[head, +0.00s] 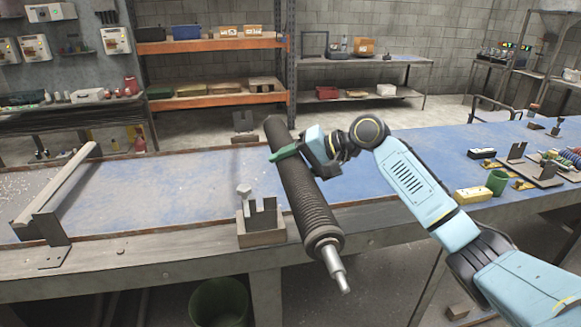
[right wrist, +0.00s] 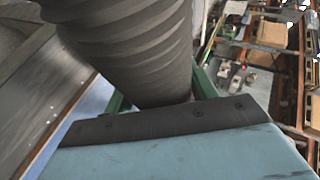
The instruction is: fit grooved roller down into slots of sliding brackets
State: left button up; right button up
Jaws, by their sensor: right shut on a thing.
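The grooved roller (head: 305,200) is a dark ribbed cylinder with a bright metal shaft end (head: 336,268). It is held tilted above the bench, its shaft end low and toward me. My right gripper (head: 287,152) is shut around the roller's upper part; the roller also fills the top of the right wrist view (right wrist: 130,45). A slotted bracket (head: 262,217) with a silver knob stands at the bench's front edge, just left of the roller's lower half. Another bracket (head: 243,122) stands at the far edge, left of the roller's upper end. My left gripper is not in view.
A pale bar (head: 58,185) and a dark angle plate (head: 46,232) lie on the left. A green cup (head: 497,181), a yellow box (head: 472,194) and several small parts crowd the right. The blue bench top (head: 180,190) between is clear.

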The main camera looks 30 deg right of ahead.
aim_at(290, 182)
jog(key=shift+s+a+r, duration=0.15)
jog(key=shift+s+a, duration=0.05)
jog(key=shift+s, duration=0.8)
jog(key=shift+s+a+t+h, duration=0.2)
jog(key=shift+t+h, duration=0.1)
jog(key=shift+s+a+f+m+t+h, duration=0.3)
jog(key=shift+s+a+f+m+h, duration=0.1)
jog(key=shift+s+a+f+m, duration=0.4)
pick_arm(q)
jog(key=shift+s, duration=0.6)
pick_arm(e)
jog(key=s+a+f+m+t+h, duration=0.2)
jog(key=s+a+m+h, duration=0.2)
jog(key=s, duration=0.8)
jog(key=shift+s+a+f+m, duration=0.15)
jog(key=shift+s+a+m, duration=0.25)
jog(key=shift+a, duration=0.3)
jog(key=shift+w, duration=0.1)
